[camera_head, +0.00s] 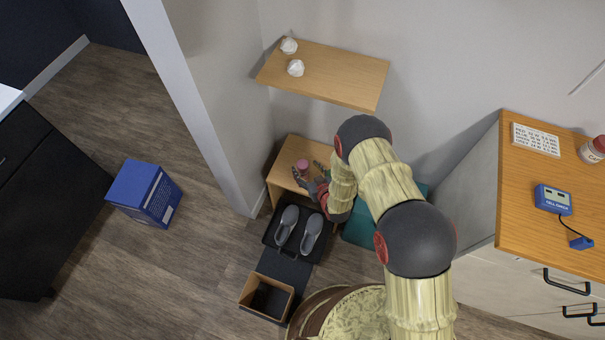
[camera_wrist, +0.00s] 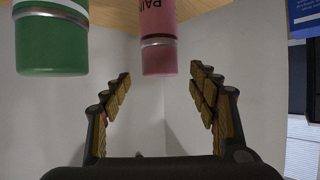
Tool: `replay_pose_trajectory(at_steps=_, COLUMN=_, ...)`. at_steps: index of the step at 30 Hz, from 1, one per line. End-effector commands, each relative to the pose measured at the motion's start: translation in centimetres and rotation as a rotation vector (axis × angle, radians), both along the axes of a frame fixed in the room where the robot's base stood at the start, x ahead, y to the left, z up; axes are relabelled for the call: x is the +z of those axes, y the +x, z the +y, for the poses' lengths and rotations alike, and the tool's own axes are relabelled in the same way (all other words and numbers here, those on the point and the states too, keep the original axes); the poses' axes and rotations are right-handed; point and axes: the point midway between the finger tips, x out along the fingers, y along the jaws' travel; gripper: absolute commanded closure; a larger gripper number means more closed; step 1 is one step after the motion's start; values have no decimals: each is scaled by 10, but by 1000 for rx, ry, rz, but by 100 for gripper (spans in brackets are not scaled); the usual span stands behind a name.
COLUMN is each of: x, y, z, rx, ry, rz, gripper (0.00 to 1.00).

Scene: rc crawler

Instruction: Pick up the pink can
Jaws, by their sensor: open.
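The pink can (camera_head: 302,165) stands on a low wooden bench (camera_head: 284,158) against the wall in the head view. In the wrist view, which looks upside down, the pink can (camera_wrist: 158,40) is straight ahead of my gripper, with part of its dark lettering showing. My gripper (camera_wrist: 160,85) is open and empty, its two fingers spread to either side of the can's line. The can's visible end is near the fingertips; I cannot tell whether it is between them. In the head view my gripper (camera_head: 308,182) is close beside the can.
A green can (camera_wrist: 50,40) is left of the pink one in the wrist view. A wooden shelf (camera_head: 335,74) with two white crumpled items hangs above the bench. Grey shoes (camera_head: 287,224) on a black tray and an open box (camera_head: 258,309) are in front; a blue box (camera_head: 150,190) stands left.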

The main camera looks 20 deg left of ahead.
Motion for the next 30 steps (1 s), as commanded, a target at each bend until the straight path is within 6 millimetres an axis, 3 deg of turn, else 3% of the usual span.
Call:
replay_pose_trajectory(at_steps=4, x=-13, y=14, z=12, rx=-1, ry=-1, rz=0, gripper=40)
replay_pose_trajectory(at_steps=12, x=-12, y=18, z=16, rx=-1, ry=0, rz=0, gripper=40)
replay_pose_trajectory(at_steps=30, x=-12, y=18, z=16, rx=-1, ry=0, rz=1, gripper=74)
